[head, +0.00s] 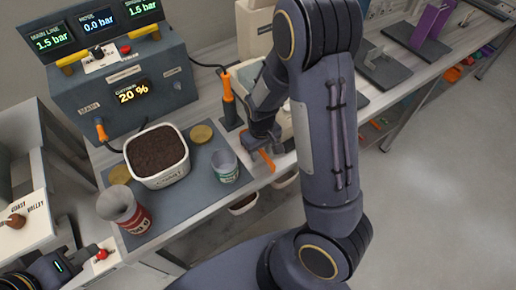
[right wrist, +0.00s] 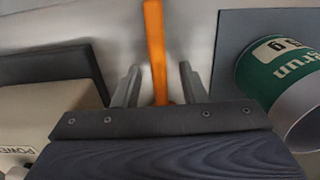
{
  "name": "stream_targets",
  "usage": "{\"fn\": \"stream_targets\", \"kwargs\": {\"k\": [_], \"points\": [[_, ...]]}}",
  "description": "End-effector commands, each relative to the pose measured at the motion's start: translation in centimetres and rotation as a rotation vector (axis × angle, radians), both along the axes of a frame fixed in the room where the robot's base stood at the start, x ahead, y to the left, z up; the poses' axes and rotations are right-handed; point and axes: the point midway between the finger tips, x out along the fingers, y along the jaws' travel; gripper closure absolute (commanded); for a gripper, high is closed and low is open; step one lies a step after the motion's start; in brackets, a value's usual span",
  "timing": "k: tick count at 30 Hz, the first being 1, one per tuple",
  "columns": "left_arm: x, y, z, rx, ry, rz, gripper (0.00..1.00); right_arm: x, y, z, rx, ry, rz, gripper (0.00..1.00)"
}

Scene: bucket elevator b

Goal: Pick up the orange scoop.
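The orange scoop (head: 267,161) lies on the table's front part in the head view, mostly hidden by my right gripper and arm. In the right wrist view its long orange handle (right wrist: 154,45) runs between the two fingers of my right gripper (right wrist: 159,84). The fingers stand apart, with a gap on both sides of the handle. In the head view the right gripper (head: 264,143) is low over the scoop. I cannot make out the scoop's bowl. Part of my left gripper (head: 50,270) shows at the lower left corner; its fingers are not clear.
A green-and-white cup (head: 225,167) stands close left of the right gripper on a grey mat (head: 192,190). A white tub of dark grounds (head: 157,157) and a red cup (head: 126,210) are further left. A white machine (right wrist: 45,125) is close on the gripper's other side.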

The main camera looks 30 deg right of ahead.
Motion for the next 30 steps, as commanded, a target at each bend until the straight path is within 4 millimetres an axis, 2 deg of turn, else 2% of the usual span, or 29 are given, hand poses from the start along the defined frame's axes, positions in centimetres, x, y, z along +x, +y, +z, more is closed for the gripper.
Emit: {"fn": "stream_targets", "kwargs": {"k": [6,15,25,30], "points": [[0.0,0.0,0.0,0.000,0.000,0.000,0.72,0.0,0.0,0.0,0.000,-0.001,0.000,0.63],[0.0,0.0,0.0,0.000,0.000,0.000,0.72,0.0,0.0,0.0,0.000,-0.001,0.000,1.00],[0.0,0.0,0.0,0.000,0.000,0.000,0.72,0.0,0.0,0.1,0.000,-0.001,0.000,1.00],[0.0,0.0,0.1,0.000,0.000,0.000,0.72,0.1,0.0,1.0,0.001,-0.005,0.000,1.00]]}}
